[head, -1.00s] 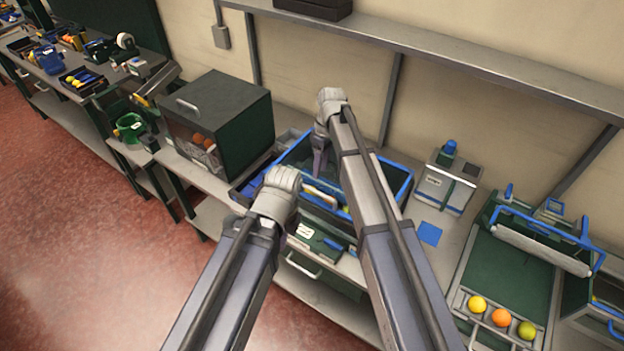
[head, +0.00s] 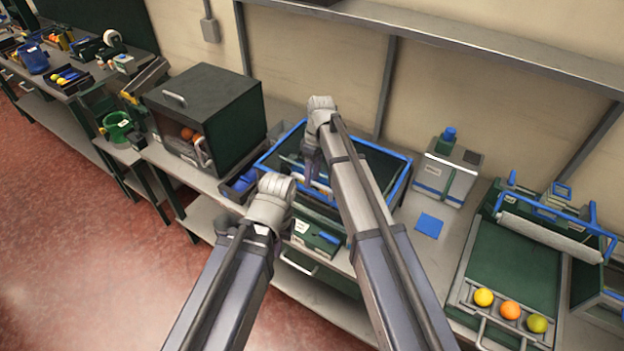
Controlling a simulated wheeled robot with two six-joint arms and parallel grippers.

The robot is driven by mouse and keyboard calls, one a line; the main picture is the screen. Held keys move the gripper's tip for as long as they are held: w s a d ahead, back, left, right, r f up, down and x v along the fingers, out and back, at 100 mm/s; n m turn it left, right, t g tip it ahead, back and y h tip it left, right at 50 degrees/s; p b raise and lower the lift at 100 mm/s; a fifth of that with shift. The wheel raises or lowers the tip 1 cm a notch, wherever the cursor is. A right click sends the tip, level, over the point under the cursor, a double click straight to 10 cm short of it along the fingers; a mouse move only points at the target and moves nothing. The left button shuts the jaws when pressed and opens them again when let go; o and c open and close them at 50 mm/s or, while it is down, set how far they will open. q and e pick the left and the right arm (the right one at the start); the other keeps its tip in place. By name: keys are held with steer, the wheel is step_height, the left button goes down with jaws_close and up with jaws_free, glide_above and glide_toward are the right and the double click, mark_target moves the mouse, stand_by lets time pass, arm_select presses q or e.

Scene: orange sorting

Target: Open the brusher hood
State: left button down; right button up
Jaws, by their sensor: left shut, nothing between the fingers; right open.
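A dark green box-shaped unit (head: 232,117) stands on the bench at left, with a handle (head: 174,99) on its top. Its front is window-like, and oranges (head: 188,134) show inside. A green machine (head: 512,262) with a pale roller (head: 549,238) under a blue bar stands at right. I cannot tell for sure which is the brusher; no hood stands visibly raised on the box. My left gripper (head: 268,203) is shut and empty, in front of the bench; its fingers are mostly hidden by the wrist. My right gripper (head: 311,166) is open, pointing down over a blue-rimmed tray.
The blue-rimmed tray (head: 398,188) lies mid-bench, partly behind my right arm. A white-and-green device (head: 445,172) and a blue square (head: 429,226) are right of it. Yellow, orange and green fruits (head: 510,310) sit in a front rack. The red floor at left is clear.

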steer(key=shift+c, duration=0.2)
jaws_close()
stand_by(1.1)
